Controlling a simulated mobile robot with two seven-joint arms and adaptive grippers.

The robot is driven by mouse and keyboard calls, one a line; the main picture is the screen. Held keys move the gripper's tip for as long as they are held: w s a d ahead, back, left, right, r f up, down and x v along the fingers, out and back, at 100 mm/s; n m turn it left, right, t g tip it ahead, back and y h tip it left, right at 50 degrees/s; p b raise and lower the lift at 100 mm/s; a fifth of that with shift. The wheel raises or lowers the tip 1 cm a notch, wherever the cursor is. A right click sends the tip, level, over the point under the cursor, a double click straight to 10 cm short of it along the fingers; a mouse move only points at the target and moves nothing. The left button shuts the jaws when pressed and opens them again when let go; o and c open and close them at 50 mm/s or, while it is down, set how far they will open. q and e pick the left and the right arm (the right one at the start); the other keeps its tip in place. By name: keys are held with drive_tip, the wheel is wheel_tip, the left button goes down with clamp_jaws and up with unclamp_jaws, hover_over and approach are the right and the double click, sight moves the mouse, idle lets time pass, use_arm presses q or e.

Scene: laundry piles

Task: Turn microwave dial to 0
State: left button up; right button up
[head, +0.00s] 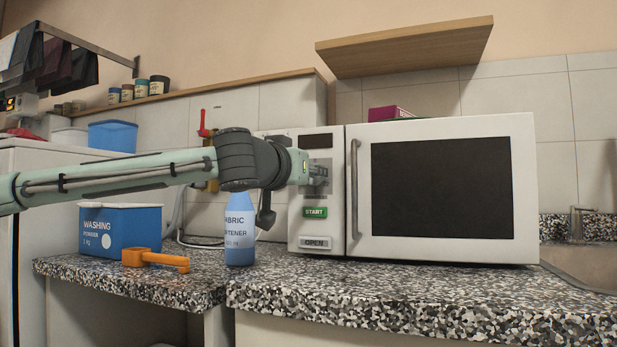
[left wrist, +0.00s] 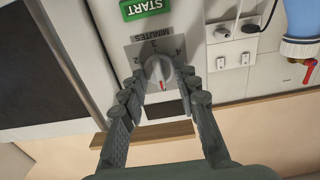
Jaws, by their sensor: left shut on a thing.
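The white microwave (head: 520,145) stands on the counter with its door closed. Its dial (left wrist: 158,68) shows in the left wrist view, where the panel appears upside down. The digits 2, 3 and 4 and the word MINUTES are around the dial; other digits are hidden or unreadable. A red mark on the dial points toward the bottom of that view, on the display side. My left gripper (head: 318,173) reaches the panel from the left; in the left wrist view its fingers (left wrist: 160,79) are closed on both sides of the dial. My right gripper is not in view.
The green START button (head: 314,212) and OPEN button (head: 316,243) sit below the dial. A fabric softener bottle (head: 240,240) stands below my gripper. A wooden shelf (head: 405,48) hangs above.

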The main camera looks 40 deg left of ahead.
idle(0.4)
use_arm(q)
drive_tip(key=o, duration=1.1)
drive_tip(key=shift+o, duration=0.2)
drive_tip(key=v, duration=1.2)
drive_tip(key=shift+f, duration=0.1)
